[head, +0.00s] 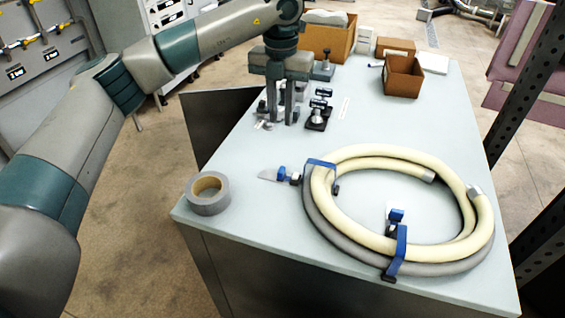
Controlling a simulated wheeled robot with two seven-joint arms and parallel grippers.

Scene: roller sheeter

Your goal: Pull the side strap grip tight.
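A coiled cream and grey hose (345,165) lies on the table. A blue strap (321,162) wraps the coil's left side; its blue grip (283,173) and a pale pointed tail (268,175) stick out to the left. A second blue strap (401,250) wraps the coil's front, with a blue grip (396,215) inside the ring. My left gripper (281,122) points down over the table behind the side strap, well apart from it. Its two fingers are apart, with no held thing visible between them. My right gripper is out of view.
A roll of grey tape (208,193) sits at the table's left corner. Small black and metal fittings (318,115) stand beside my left gripper. Open cardboard boxes (403,77) are at the back.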

